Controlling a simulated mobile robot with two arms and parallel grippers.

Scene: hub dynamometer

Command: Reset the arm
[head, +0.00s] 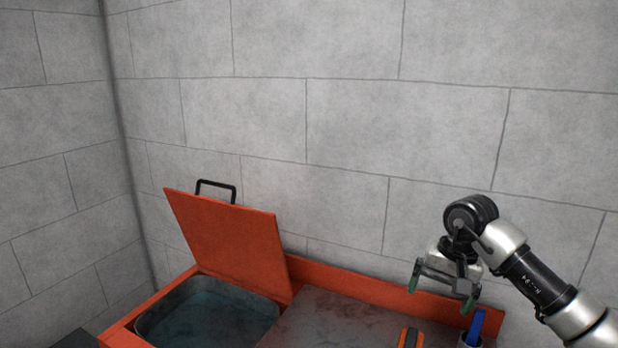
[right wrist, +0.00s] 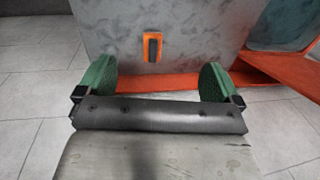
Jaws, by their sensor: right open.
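My right arm comes in from the right in the head view. Its gripper (head: 441,287) hangs above the right part of the orange bench, with its green-padded fingers spread apart and nothing between them. In the right wrist view the gripper (right wrist: 160,82) also shows open and empty, its two green pads wide apart. Beyond them the grey worktop (right wrist: 203,30) shows, with an orange and black object lying on it. My left gripper is not in view.
An orange bench (head: 345,287) stands against the block wall. Its raised lid (head: 228,238) with a black handle leans open behind a basin of dark liquid (head: 208,315). An orange and black object (head: 411,338) and a blue-handled item (head: 477,325) in a cup are at the right.

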